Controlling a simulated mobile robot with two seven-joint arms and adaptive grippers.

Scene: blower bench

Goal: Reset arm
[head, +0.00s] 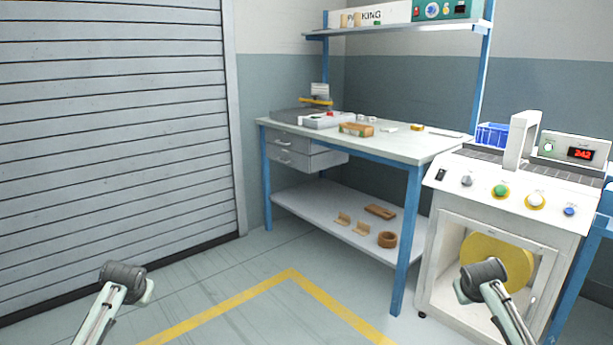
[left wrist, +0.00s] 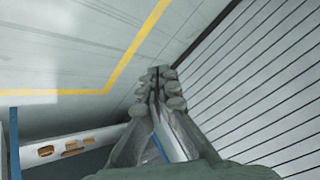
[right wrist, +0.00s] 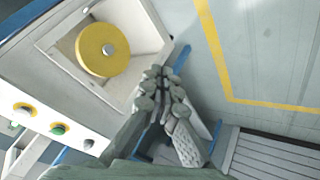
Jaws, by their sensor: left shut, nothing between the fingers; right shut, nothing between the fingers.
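My left gripper (left wrist: 160,78) is shut and empty in the left wrist view, with its fingertips together above the floor. My right gripper (right wrist: 157,80) is shut and empty in the right wrist view, pointing past the white machine with the yellow disc. In the head view, parts of my two arms rise from the bottom left and bottom right, well apart from each other. The fingers cannot be made out there.
A white machine (head: 500,203) with a yellow disc (head: 497,262) stands close behind my right arm. A workbench (head: 392,146) with a lower shelf (head: 318,218) stands at the back. A shutter (head: 120,130) fills the left. Yellow-lined floor (head: 290,315) between the arms is clear.

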